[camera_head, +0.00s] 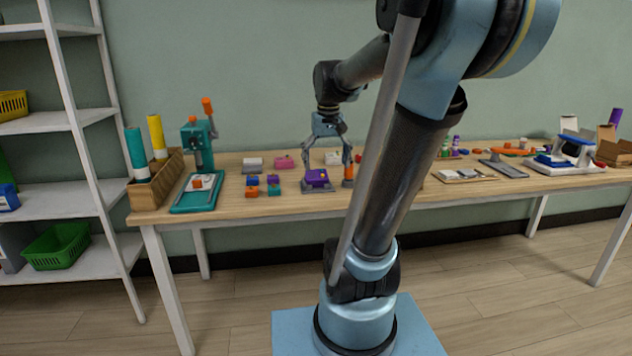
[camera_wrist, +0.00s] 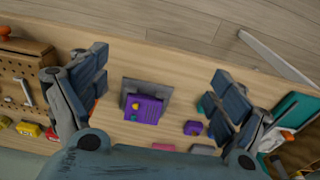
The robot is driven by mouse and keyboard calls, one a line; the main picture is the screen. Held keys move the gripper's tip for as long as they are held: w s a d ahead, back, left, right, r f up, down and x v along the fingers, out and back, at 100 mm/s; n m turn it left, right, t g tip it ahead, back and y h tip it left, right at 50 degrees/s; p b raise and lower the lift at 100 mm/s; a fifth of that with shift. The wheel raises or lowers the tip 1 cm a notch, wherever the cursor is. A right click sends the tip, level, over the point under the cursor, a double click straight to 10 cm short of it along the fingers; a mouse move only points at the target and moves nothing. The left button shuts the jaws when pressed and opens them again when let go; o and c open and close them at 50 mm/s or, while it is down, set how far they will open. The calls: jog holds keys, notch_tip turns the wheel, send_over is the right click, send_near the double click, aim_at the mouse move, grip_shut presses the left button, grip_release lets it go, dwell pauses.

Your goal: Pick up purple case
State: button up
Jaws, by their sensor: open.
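The purple case (camera_head: 317,175) sits on the wooden table with a dark grey flat piece under or behind it. Nothing is held.
Small coloured blocks (camera_head: 273,190) and a smaller purple block (camera_wrist: 193,128) lie to one side. An orange upright item (camera_head: 348,176) stands close by the right finger. A teal press (camera_head: 199,148) and wooden box (camera_head: 146,194) are at the left end.

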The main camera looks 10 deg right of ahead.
jog(key=w+r, duration=0.4)
jog(key=w, duration=0.6)
jog(key=r+g, duration=0.1)
jog(key=r, duration=0.1)
send_over(316, 171)
jog(key=w, duration=0.2)
jog(key=f, duration=1.1)
jog(key=shift+s+a+f, duration=0.1)
jog(key=shift+a+f, duration=0.1)
jog(key=shift+f, duration=0.2)
jog(key=shift+s+d+f, duration=0.15)
jog(key=shift+s+f, duration=0.05)
jog(key=shift+f, duration=1.15)
jog(key=shift+s+d+f, duration=0.1)
jog(key=shift+s+f, duration=0.05)
jog(key=shift+f, duration=1.2)
jog(key=c, duration=1.3)
jog(key=shift+r, duration=0.1)
